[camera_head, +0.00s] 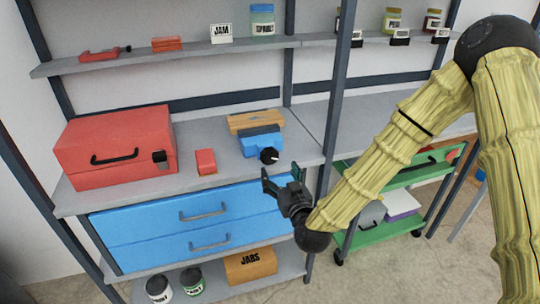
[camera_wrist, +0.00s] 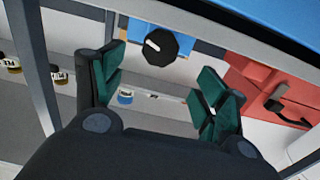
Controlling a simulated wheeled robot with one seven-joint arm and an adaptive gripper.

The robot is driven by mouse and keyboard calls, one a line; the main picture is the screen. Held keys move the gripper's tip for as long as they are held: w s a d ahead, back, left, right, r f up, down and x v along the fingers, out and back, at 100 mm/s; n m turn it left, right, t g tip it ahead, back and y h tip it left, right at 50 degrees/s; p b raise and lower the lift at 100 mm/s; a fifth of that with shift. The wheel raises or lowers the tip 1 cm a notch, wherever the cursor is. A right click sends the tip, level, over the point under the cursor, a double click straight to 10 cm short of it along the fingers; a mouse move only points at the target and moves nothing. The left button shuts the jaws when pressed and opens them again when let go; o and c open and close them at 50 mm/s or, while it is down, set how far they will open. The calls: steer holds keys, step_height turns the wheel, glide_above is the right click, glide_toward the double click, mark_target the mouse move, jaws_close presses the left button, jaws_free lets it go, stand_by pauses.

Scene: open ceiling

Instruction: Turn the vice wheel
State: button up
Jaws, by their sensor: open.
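The blue vice (camera_head: 256,143) sits on the grey bench top with a wooden block behind it. Its black wheel (camera_head: 269,155) faces the front edge of the bench. In the wrist view the wheel (camera_wrist: 160,46) is a dark knob with a light mark on its face, in front of a bit of blue vice body (camera_wrist: 132,27). My gripper (camera_head: 281,176) is open and empty, in front of and slightly below the wheel. In the wrist view its green-padded fingers (camera_wrist: 163,82) are spread, with the wheel beyond them near the top, apart from both.
A red toolbox (camera_head: 113,147) and a small red box (camera_head: 206,162) stand left of the vice. Blue drawers (camera_head: 200,224) lie below the bench top. A dark shelf post (camera_head: 336,100) rises right of the vice. A green cart (camera_head: 395,210) stands at the right.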

mark_target(271, 157)
steer(key=p+x, duration=0.2)
steer(key=x, duration=0.8)
steer(key=shift+w+f, duration=0.1)
steer(key=shift+w, duration=0.05)
steer(key=shift+c, duration=0.4)
steer(key=c, duration=0.9)
